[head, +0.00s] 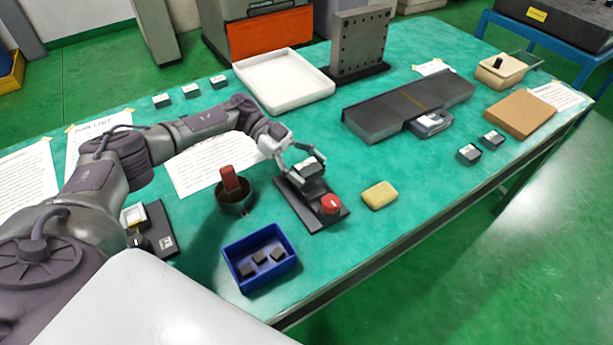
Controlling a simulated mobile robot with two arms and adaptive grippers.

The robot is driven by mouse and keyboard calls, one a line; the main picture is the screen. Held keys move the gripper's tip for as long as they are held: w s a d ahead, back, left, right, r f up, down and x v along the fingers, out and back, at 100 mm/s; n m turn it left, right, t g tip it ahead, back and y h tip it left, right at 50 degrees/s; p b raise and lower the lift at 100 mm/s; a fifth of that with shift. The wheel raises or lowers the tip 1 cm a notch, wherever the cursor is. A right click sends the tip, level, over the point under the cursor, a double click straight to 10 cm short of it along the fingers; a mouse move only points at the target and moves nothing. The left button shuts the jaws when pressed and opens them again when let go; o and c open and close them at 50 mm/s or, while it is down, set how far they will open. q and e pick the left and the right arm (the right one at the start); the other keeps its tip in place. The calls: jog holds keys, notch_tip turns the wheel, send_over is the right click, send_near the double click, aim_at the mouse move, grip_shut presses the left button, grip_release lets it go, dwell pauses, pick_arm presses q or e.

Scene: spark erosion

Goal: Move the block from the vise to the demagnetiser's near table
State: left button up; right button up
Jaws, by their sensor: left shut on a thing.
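The vise (312,211) is a dark, narrow fixture with a red knob at its near end, in the middle of the table. My left gripper (298,162) is over its far end, shut on the block (308,170), a small dark piece with a pale label on top. The fingers partly hide the block, and I cannot tell whether it still touches the vise. The demagnetiser (405,105) is a long dark grey slab to the right, with a thin brown band across it and a control box in front. Its near table (375,121), the left part, is bare. My right gripper is out of view.
A blue bin (262,259) with dark pieces, a round dark pot (235,200) with a red-topped item and a yellow sponge (380,195) surround the vise. A white tray (284,82) and an upright angle plate (360,42) stand behind. Table between vise and demagnetiser is clear.

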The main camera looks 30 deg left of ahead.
aim_at(317, 189)
pick_arm(q)
jog(key=shift+a+f, duration=0.1)
jog(key=shift+f, duration=1.75)
jog(key=shift+f, duration=0.3)
jog(key=o, duration=1.7)
jog(key=shift+c, duration=0.2)
